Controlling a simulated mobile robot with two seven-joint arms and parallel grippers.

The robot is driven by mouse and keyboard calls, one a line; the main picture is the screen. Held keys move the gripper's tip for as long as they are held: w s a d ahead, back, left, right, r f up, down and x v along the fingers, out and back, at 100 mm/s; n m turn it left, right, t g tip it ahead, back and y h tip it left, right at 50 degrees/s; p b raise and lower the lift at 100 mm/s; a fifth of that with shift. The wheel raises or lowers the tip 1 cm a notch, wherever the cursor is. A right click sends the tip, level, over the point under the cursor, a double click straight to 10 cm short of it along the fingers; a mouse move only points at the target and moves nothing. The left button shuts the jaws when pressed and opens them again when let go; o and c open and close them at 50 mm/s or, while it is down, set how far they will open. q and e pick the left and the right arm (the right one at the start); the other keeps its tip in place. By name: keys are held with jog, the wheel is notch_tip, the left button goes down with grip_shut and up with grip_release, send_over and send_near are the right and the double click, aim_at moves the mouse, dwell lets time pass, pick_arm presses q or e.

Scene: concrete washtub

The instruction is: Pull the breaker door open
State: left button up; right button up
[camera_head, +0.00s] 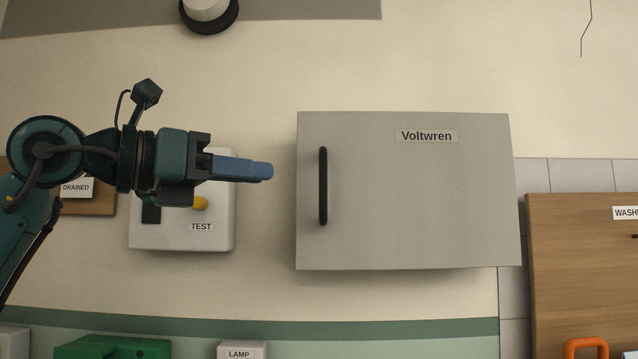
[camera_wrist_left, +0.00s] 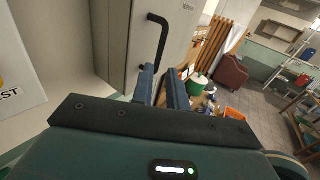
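The breaker door (camera_head: 430,200) is a flat light grey panel labelled "Voltwren", on a box on the cream wall. It looks closed. Its black vertical handle (camera_head: 323,186) is near the door's left edge. My left gripper (camera_head: 268,171) is left of the door, level with the handle, fingers pointing right, and does not touch it. In the left wrist view the two blue fingers (camera_wrist_left: 160,74) stand apart with nothing between them. The handle (camera_wrist_left: 155,42) shows beyond their tips, on the door (camera_wrist_left: 181,20). My right gripper is not in view.
A white switch box (camera_head: 183,239) labelled "TEST", with a yellow knob (camera_head: 200,203), is on the wall behind my left gripper. A wooden panel (camera_head: 575,270) is at the right. A green item (camera_head: 110,347) and a "LAMP" box (camera_head: 241,352) are below. The wall under the door is clear.

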aim_at(320, 179)
pick_arm(q)
jog(key=p+x, duration=0.1)
jog(key=x, duration=1)
jog(key=shift+d+p, duration=0.1)
jog(key=shift+p, duration=0.2)
jog(key=shift+c, duration=0.2)
grip_shut()
